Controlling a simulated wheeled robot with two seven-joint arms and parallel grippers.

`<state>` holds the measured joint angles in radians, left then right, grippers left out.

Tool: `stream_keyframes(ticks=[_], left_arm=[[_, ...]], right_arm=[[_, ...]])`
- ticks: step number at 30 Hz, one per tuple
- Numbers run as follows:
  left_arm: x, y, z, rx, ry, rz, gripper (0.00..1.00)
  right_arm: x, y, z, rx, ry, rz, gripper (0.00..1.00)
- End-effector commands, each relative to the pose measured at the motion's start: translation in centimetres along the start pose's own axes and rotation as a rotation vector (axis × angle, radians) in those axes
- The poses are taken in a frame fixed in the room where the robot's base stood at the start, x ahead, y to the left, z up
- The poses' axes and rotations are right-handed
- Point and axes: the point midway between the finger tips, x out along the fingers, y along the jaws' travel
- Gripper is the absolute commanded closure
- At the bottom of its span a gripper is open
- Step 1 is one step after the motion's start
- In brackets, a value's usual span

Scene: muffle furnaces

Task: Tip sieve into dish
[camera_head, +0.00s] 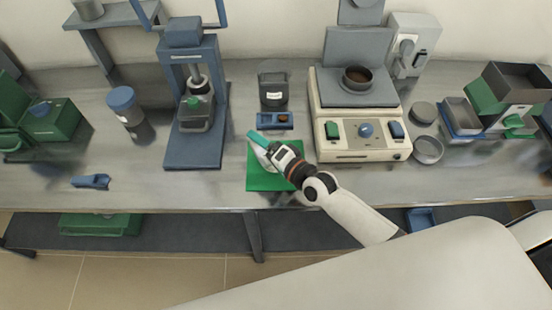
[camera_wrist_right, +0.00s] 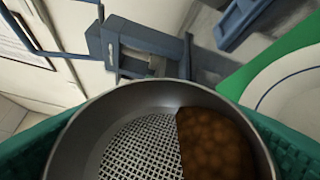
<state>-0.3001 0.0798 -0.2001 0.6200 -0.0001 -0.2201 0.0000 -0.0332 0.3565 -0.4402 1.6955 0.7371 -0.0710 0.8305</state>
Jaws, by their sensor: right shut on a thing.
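A round dark grey sieve (camera_wrist_right: 75,138) with a wire mesh bottom fills the lower part of the right wrist view. Brown grains (camera_wrist_right: 215,145) lie heaped on the right part of its mesh. My right gripper (camera_head: 258,140) is shut on the sieve, with green fingers on both sides of its rim. A white dish (camera_wrist_right: 290,92) with a blue line shows at the right of the wrist view, beside the sieve. In the head view the gripper is over the green mat (camera_head: 265,182) and mostly covers the dish and sieve. My left gripper is not in view.
A blue press (camera_head: 190,155) stands left of the mat, and a cream sieve shaker (camera_head: 362,150) with a dark pan stands right. Behind the mat are a blue tray (camera_head: 265,121) and a dark container (camera_head: 273,90).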

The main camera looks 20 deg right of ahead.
Motion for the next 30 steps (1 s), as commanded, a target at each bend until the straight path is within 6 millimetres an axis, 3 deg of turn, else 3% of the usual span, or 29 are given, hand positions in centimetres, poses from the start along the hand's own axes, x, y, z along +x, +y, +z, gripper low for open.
stream_keyframes(ticks=[8,21,30], left_arm=[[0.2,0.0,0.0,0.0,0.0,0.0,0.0],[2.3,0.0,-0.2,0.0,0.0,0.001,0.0],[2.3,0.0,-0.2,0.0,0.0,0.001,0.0]], right_arm=[[0.0,0.0,0.0,0.006,-0.001,0.004,0.63],[-0.2,-0.3,0.4,0.114,-0.001,0.05,0.63],[-0.2,-0.1,0.5,0.128,0.0,0.055,0.63]])
